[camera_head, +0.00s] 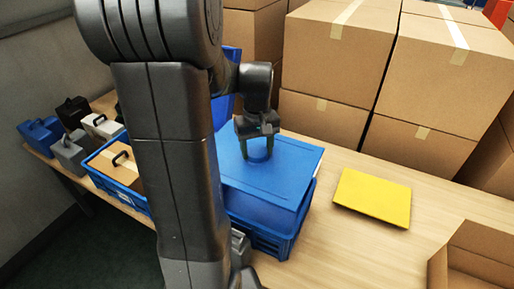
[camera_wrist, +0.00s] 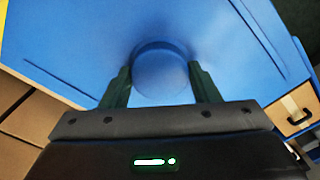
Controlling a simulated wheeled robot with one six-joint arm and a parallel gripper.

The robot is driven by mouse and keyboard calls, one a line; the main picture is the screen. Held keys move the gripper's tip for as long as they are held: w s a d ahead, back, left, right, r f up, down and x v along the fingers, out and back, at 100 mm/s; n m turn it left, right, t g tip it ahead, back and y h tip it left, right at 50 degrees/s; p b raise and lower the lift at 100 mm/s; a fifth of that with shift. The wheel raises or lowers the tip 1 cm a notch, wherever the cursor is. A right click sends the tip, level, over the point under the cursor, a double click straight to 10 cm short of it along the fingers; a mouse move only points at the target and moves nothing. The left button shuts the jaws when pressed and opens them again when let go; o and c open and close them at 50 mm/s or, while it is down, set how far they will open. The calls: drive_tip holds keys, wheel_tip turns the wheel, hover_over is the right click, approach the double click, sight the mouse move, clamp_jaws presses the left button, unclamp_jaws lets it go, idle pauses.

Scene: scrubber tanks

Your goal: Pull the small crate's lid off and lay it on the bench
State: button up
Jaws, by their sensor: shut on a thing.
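The blue lid (camera_head: 285,178) is a flat panel with a round blue knob (camera_wrist: 160,75) in its middle. My gripper (camera_head: 259,152) points down and its fingers are closed on both sides of the knob. The lid is over the small blue crate (camera_head: 272,243). Its front edge appears apart from the crate's rim, with a darker blue area showing between them. The left part of the crate is hidden behind my arm. In the wrist view the lid fills most of the upper picture.
A yellow panel (camera_head: 372,198) lies on the wooden bench (camera_head: 345,250), right of the crate. An open cardboard box (camera_head: 480,262) stands at the lower right. Stacked cartons (camera_head: 430,75) line the back. Another blue crate (camera_head: 125,195) with a handled tan lid and several cases are left. Bare bench shows around the yellow panel.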

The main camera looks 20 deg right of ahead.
sight(257, 151)
drive_tip(key=shift+r+p, duration=1.55)
drive_tip(key=shift+r, duration=0.6)
